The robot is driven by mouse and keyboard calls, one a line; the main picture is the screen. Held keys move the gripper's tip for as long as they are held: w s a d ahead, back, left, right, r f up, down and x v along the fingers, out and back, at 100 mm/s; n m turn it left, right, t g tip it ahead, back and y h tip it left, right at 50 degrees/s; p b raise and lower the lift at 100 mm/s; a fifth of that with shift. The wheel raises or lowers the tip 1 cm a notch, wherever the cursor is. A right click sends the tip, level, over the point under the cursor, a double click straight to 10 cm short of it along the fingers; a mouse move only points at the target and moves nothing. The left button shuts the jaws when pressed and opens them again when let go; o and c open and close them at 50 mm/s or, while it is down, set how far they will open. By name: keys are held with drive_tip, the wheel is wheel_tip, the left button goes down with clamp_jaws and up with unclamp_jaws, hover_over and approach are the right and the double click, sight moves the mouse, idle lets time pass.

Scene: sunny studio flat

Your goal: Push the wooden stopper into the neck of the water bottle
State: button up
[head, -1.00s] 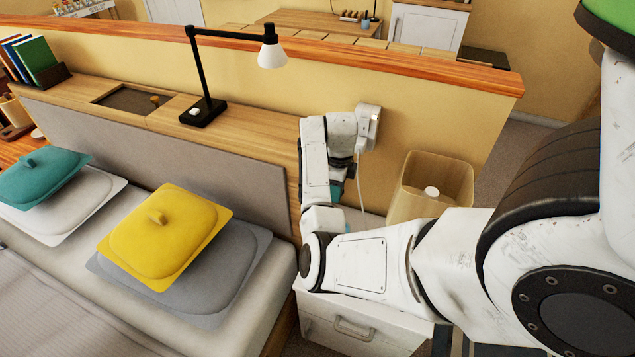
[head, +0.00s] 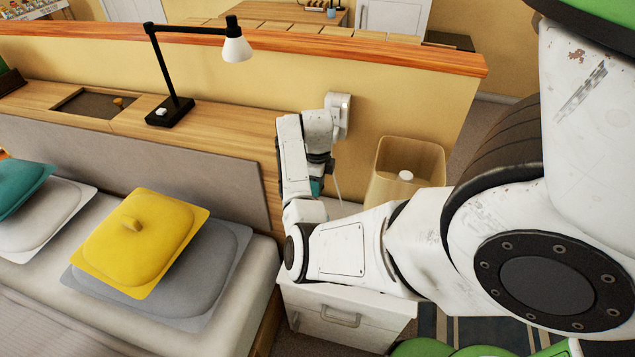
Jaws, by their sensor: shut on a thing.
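My gripper (head: 318,168) is at the end of my arm, beside the yellow partition wall and above the far part of the white bedside cabinet. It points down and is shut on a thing. My wrist and forearm hide most of the fingers, so I cannot make out what is held. A small teal patch (head: 317,187) shows just below the gripper. I cannot tell whether it is the water bottle or something else. I cannot identify the wooden stopper or the bottle's neck in this view.
The white bedside cabinet (head: 340,316) stands below my arm. The headboard shelf (head: 235,124) carries a black lamp (head: 172,110). A bed with cushions is at left.

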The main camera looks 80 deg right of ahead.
drive_tip(key=shift+f+b, duration=1.6)
drive_tip(key=shift+f, duration=1.1)
drive_tip(key=shift+f+b, duration=0.35)
drive_tip(key=shift+f, duration=1.15)
idle(2.0)
drive_tip(key=shift+a+f, duration=0.15)
drive_tip(key=shift+f, duration=0.1)
idle(0.7)
drive_tip(key=o, duration=1.6)
drive_tip(key=shift+r, duration=0.1)
